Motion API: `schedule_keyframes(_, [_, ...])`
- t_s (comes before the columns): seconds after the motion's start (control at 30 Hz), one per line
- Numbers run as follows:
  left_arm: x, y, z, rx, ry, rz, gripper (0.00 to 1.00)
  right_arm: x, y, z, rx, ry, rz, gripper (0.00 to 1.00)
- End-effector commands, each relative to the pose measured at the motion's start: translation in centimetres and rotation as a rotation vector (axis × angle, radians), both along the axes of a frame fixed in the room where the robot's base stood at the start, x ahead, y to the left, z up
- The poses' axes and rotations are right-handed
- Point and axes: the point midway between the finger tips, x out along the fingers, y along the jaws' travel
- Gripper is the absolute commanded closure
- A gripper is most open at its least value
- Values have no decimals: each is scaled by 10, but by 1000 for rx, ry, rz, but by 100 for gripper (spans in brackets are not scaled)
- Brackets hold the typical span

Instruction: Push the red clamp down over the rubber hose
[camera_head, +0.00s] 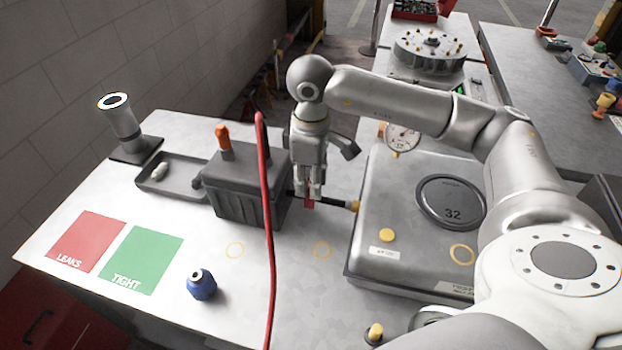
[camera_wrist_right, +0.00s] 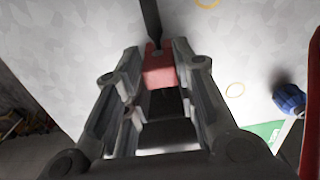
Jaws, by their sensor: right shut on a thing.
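My right gripper (camera_head: 309,190) points down between the dark ribbed box and the grey machine. It is shut on the red clamp (camera_head: 309,204), of which only a small part shows below the fingers. In the right wrist view the red clamp (camera_wrist_right: 159,68) sits between the two fingers of this gripper (camera_wrist_right: 160,75). The black rubber hose (camera_head: 338,205) runs at the clamp toward a yellow-tipped fitting on the machine. It also shows in the wrist view (camera_wrist_right: 151,22), leading up to the clamp. Whether the clamp is fully around the hose is hidden. My left gripper is out of view.
A red cable (camera_head: 266,200) hangs in front of the dark box (camera_head: 235,190). The grey machine (camera_head: 368,240) with a gauge (camera_head: 400,137) stands close right. A blue knob piece (camera_head: 201,285), red and green pads and a tray (camera_head: 160,188) are on the left. The table front is mostly clear.

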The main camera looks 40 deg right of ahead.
Motion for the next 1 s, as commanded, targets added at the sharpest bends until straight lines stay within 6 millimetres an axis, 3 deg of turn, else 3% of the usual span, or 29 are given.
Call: schedule_keyframes(1.0, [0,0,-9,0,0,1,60,-1,0,-5,0,4,1,93])
